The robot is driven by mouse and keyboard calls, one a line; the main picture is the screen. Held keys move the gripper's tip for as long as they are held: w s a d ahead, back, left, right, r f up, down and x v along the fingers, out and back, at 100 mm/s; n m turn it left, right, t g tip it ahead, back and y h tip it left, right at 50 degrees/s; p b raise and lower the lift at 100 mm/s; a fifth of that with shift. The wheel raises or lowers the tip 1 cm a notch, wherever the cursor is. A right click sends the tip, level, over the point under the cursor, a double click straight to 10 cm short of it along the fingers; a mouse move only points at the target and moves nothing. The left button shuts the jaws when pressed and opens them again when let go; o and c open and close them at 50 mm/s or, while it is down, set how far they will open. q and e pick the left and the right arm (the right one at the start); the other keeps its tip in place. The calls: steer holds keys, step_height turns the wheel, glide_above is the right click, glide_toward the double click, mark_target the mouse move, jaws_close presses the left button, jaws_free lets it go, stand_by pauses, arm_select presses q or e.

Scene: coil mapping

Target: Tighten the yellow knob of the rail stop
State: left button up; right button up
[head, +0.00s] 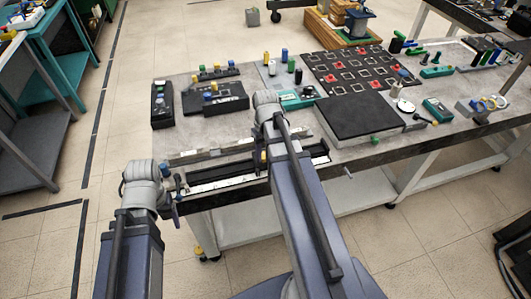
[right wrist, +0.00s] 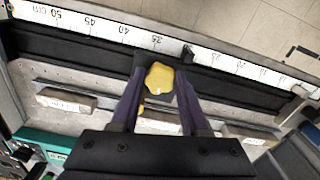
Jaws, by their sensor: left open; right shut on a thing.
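The yellow knob (right wrist: 158,77) sits between the fingertips of my right gripper (right wrist: 160,72) in the right wrist view, and the gripper is shut on it. The rail stop under the knob is dark and mostly hidden by the knob and fingers. It sits on a black rail (right wrist: 90,58) beside a white centimetre scale (right wrist: 105,28), near the 35 mark. In the head view the rail (head: 225,180) lies along the table's near edge, and my right arm covers part of it. My left gripper (head: 173,190) is open and empty, just off the rail's left end.
The grey table (head: 230,128) carries a black pad (head: 358,115), a teal device (head: 298,99) and black trays with knobs (head: 218,104) behind the rail. Metal blocks (right wrist: 65,100) lie beside the rail in the wrist view. Floor left of the table is free.

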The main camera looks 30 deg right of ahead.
jaws_close()
steer(key=shift+m, duration=0.3)
steer(key=m, duration=0.4)
steer(key=shift+a+m, duration=0.15)
steer(key=shift+m, duration=0.15)
steer(key=m, duration=0.4)
steer(key=shift+w+m, duration=0.1)
steer(key=shift+m, duration=0.2)
steer(key=m, duration=0.5)
steer(key=shift+w+a, duration=0.1)
steer(key=shift+a, duration=0.05)
steer(key=m, duration=0.6)
steer(key=shift+w, duration=0.1)
